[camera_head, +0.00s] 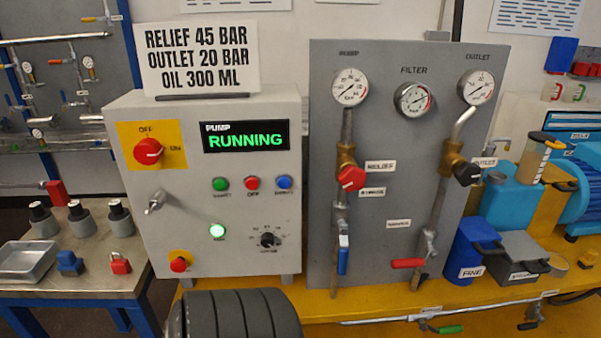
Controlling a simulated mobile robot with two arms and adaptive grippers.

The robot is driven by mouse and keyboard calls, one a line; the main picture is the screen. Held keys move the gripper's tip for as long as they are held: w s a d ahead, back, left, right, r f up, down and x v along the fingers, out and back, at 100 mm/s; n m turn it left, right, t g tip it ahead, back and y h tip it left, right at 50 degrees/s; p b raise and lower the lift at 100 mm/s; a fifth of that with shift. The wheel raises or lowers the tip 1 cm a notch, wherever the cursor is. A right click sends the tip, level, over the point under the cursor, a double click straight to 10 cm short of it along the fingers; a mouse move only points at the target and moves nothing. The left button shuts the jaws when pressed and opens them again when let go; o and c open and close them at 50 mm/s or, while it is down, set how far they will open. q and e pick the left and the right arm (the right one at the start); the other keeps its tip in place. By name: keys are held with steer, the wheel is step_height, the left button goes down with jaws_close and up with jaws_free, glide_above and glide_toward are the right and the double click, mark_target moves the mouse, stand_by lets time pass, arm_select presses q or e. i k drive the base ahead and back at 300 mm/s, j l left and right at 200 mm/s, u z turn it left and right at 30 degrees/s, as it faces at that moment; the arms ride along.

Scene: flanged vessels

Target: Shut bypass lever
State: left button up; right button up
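Several levers show, and I cannot read for certain which one is labelled bypass. A blue lever (343,255) hangs straight down below the left pipe on the grey panel (385,150). A red lever (407,263) lies level, across the right pipe. A green lever (450,329) sits on the low pipe at the front edge, along the pipe's line. A small label (398,223) between the two upright pipes is too small to read. Neither of my grippers is in view.
A grey control box (205,190) reads "PUMP RUNNING". A red knob (350,178) and a black knob (467,173) stick out from the panel. Blue (472,255) and grey (515,255) containers stand at right.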

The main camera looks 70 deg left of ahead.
mark_target(343, 257)
steer(key=u, duration=1.85)
